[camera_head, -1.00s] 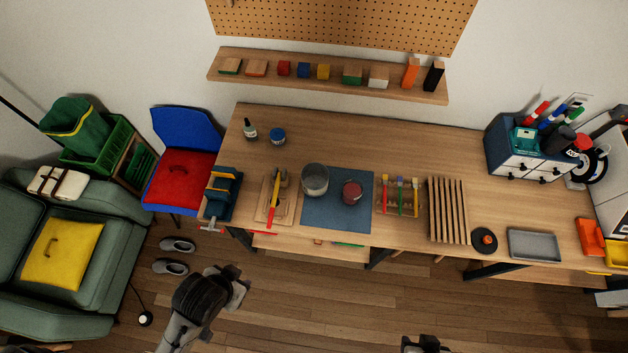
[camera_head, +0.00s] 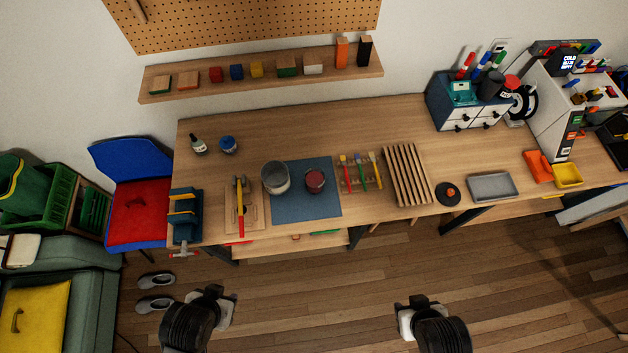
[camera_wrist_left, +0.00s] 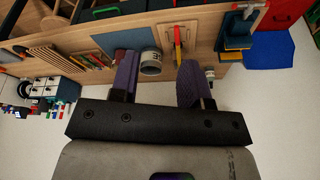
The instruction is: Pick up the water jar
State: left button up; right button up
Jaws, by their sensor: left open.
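The water jar (camera_head: 276,178) is a grey, open-topped round container standing upright on the bench, at the left edge of a blue mat (camera_head: 304,208). It also shows in the left wrist view (camera_wrist_left: 151,63), beyond the fingers. My left gripper (camera_head: 221,299) is in front of the bench, over the floor, apart from the jar. Its two purple fingers (camera_wrist_left: 157,78) are spread with nothing between them. My right gripper (camera_head: 407,310) is also over the floor, farther right; its jaws are too unclear to read.
A red can (camera_head: 315,181) stands just right of the jar. A hammer (camera_head: 240,205) lies on a board to its left, beside a blue vise (camera_head: 185,215). Brushes (camera_head: 360,172) and a slatted rack (camera_head: 407,175) are to the right. The bench behind the jar is mostly clear.

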pick_arm(q)
jog(key=shift+a, duration=0.1)
jog(key=o, duration=1.1)
jog(key=shift+d, duration=0.2)
